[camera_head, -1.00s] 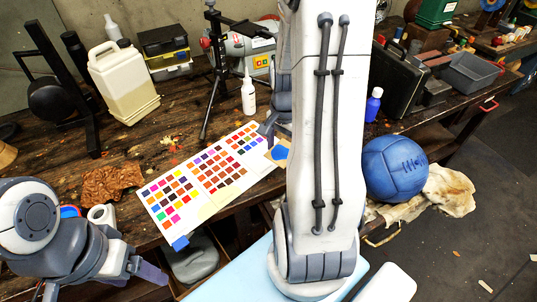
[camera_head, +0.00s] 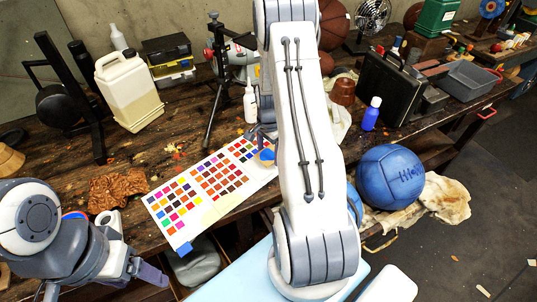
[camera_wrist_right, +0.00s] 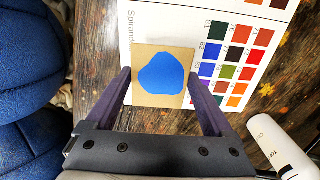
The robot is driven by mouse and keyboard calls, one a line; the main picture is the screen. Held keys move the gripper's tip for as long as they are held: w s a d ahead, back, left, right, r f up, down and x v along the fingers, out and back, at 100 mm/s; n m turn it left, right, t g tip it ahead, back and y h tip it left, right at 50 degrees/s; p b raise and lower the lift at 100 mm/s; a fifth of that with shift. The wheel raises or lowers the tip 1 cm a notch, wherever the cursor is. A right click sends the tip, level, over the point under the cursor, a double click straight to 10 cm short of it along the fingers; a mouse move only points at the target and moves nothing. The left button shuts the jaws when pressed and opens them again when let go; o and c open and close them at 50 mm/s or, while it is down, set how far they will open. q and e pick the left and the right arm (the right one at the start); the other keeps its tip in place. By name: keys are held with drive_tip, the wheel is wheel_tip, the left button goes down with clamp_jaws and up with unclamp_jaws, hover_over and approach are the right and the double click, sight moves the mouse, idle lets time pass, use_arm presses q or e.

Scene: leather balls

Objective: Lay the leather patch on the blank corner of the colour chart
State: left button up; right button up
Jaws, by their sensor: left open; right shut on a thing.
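The colour chart (camera_head: 215,205) lies flat on the wooden bench, a white sheet with several blocks of coloured squares. It also shows in the right wrist view (camera_wrist_right: 150,30). The leather patch (camera_wrist_right: 145,97), a tan square with a blue blob on it, is between the fingers of my right gripper (camera_wrist_right: 160,78). The gripper is shut on its two side edges. The patch overlaps the chart's end beside the dark and red squares; I cannot tell whether it touches. In the head view, my arm partly hides it (camera_head: 267,155). My left gripper (camera_head: 100,284) is open and empty at the lower left.
A white bottle (camera_head: 250,103) stands close behind the chart's far end. A brown crumpled leather piece (camera_head: 117,187) and a white roll (camera_head: 108,222) lie left of the chart. A tripod (camera_head: 216,90) stands behind. A blue ball (camera_head: 390,178) is at the right.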

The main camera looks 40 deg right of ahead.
drive_tip(key=shift+f, duration=0.95)
drive_tip(key=shift+f, duration=0.15)
drive_tip(key=o, duration=1.2)
drive_tip(key=shift+c, duration=0.2)
